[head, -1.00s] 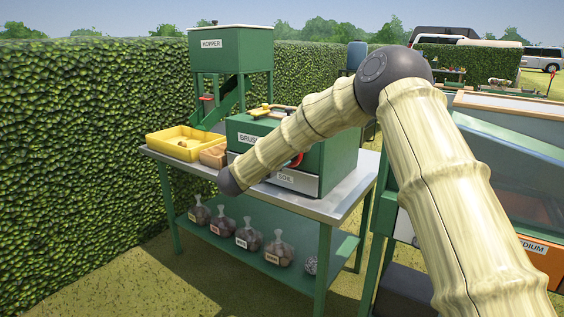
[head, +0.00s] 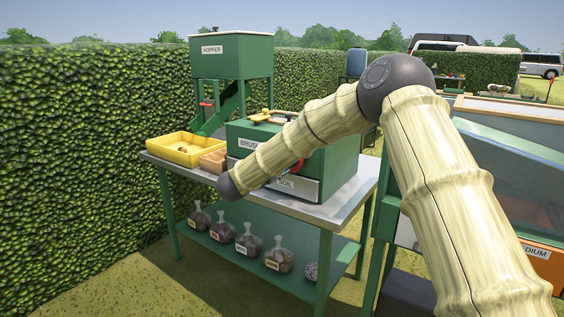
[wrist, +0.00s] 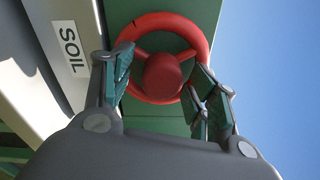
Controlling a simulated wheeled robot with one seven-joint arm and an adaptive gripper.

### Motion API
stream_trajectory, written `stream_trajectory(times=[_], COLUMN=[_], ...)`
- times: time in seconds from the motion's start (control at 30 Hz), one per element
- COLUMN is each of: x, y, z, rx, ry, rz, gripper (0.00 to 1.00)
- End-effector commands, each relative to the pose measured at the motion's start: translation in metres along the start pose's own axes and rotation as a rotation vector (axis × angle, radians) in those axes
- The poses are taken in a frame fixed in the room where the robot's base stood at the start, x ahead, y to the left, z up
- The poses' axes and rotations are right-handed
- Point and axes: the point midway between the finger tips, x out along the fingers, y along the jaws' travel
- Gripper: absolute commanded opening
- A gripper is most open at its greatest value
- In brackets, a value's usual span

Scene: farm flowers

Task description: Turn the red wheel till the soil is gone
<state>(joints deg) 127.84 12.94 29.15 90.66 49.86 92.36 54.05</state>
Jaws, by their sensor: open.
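The red wheel (wrist: 196,27) is on the green front of the brush box (head: 335,165). In the wrist view it has a round red hub and spokes, and a dark mark on its rim. My gripper (wrist: 162,85) is open, its two green-padded fingers to the left and right of the hub, overlapping the wheel's rim in the picture. I cannot tell whether they touch it. In the head view my arm hides most of the wheel; only a bit of red (head: 297,166) shows. A pale drawer marked SOIL (head: 307,189) is below; the soil itself is not visible.
A yellow tray (head: 163,143) and a wooden box (head: 208,161) stand left of the brush box on the metal-topped table (head: 330,212). A green hopper (head: 232,60) stands behind. Several filled bags (head: 248,243) sit on the lower shelf. A hedge lies to the left.

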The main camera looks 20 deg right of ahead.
Motion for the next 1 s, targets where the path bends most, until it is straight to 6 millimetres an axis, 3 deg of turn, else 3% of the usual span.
stream_trajectory(times=[0.27,0.7,1.0], x=[-0.009,-0.084,-0.116], y=[0.0,0.001,0.0], z=[0.001,0.001,0.0], rx=[0.0,-0.001,0.0], ry=[-0.002,-0.003,0.0], rz=[0.0,0.001,0.0], gripper=[0.58,0.58,0.58])
